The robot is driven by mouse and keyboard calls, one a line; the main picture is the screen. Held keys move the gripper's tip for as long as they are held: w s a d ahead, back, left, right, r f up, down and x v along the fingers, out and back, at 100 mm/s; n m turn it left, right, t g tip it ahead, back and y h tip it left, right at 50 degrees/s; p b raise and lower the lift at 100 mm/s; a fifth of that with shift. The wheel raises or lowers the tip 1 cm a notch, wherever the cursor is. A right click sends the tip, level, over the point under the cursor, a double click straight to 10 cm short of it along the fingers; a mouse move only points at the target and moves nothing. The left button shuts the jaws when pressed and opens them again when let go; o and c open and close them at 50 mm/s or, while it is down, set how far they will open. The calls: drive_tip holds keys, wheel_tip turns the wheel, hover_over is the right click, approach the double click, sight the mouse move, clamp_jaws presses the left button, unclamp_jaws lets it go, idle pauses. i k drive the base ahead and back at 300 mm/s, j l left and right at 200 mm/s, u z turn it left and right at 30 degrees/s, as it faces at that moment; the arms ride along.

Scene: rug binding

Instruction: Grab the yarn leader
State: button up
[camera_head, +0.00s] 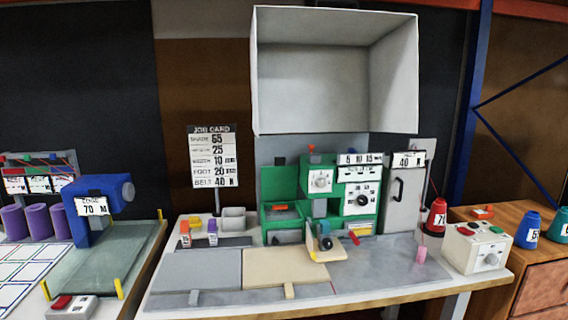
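A small pink piece (421,254), which looks like the yarn leader, is on the right part of the grey bench top. A thin line runs up from near it, past a red yarn cone (437,216) with a white number label, toward the upright beside the grey cabinet. Whether the pink piece rests on the bench or hangs just above it is too small to tell. My gripper does not show in this view.
A green machine (328,190) stands mid-bench under a large grey hood (335,70). A grey cabinet (404,195) stands left of the cone. A white control box (477,249) sits right of the pink piece. The bench front is mostly clear.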

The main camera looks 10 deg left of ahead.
sight(421, 250)
drive_tip(key=i+l+z, duration=0.25)
drive_tip(key=i+l, duration=0.45)
drive_tip(key=i+l+z, duration=0.25)
drive_tip(key=i+l, duration=0.45)
